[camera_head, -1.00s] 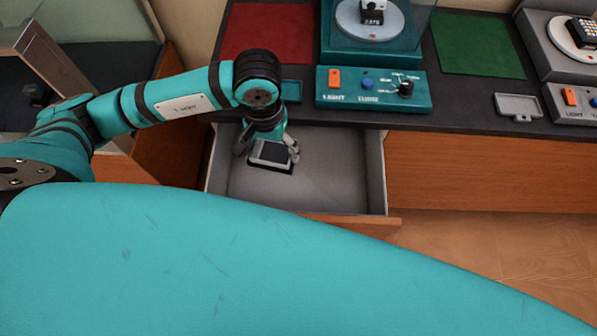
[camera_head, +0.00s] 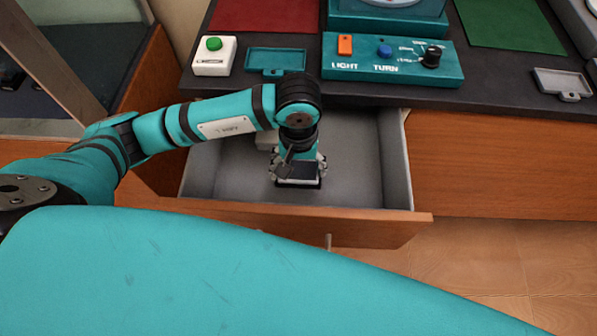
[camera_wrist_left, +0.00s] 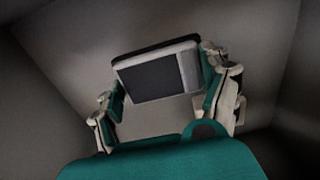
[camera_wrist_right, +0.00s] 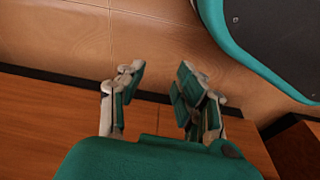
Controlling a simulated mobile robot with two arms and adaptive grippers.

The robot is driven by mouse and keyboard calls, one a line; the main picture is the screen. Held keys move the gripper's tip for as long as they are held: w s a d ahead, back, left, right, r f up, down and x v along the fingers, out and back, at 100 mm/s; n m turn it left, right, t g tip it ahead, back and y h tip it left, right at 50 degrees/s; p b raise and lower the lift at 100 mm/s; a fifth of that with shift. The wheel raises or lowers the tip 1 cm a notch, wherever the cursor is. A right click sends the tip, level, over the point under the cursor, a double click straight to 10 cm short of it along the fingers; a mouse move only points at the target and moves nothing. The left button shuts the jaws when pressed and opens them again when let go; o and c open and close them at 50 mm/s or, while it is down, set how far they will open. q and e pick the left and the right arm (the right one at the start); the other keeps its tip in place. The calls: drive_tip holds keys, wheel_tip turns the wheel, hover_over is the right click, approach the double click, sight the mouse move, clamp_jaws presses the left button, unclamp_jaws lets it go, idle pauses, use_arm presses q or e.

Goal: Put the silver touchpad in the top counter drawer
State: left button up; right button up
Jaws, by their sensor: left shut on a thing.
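The silver touchpad (camera_head: 298,172), a small pale slab with a dark face, is between the fingers of my left gripper (camera_head: 298,168). The left wrist view shows the touchpad (camera_wrist_left: 158,76) tilted in the grip of my left gripper (camera_wrist_left: 165,90). The open top counter drawer (camera_head: 365,165) has grey inner walls and a wooden front. The left gripper and touchpad are over or inside it, near the middle; whether the touchpad touches the floor is unclear. My right gripper (camera_wrist_right: 155,88) shows in the right wrist view, open and empty, over wooden surfaces.
On the dark counter above stand a white box with a green button (camera_head: 213,57), a teal tray (camera_head: 275,61), a teal control panel (camera_head: 390,68) and a grey tray (camera_head: 563,84). The drawer's wooden front (camera_head: 370,228) sticks out. The drawer's right side looks clear.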

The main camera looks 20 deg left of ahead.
sight(299, 170)
use_arm(q)
wheel_tip(299, 170, down, 3)
drive_tip(key=shift+r, duration=0.1)
drive_tip(key=shift+f, duration=0.2)
use_arm(e)
drive_tip(key=shift+w+r, duration=0.35)
drive_tip(key=shift+r, duration=0.2)
drive_tip(key=shift+s, duration=0.15)
use_arm(q)
drive_tip(key=o, duration=1.2)
drive_tip(key=shift+c, duration=0.2)
use_arm(e)
drive_tip(key=shift+w+a+r, duration=0.1)
drive_tip(key=shift+w+r, duration=0.15)
use_arm(q)
wheel_tip(299, 170, up, 12)
drive_tip(key=shift+r+p, duration=0.1)
drive_tip(key=shift+p, duration=0.3)
use_arm(e)
drive_tip(key=f, duration=0.1)
drive_tip(key=s+f, duration=0.2)
drive_tip(key=shift+s+d+f, duration=0.2)
drive_tip(key=shift+d+f, duration=0.05)
drive_tip(key=shift+f, duration=0.15)
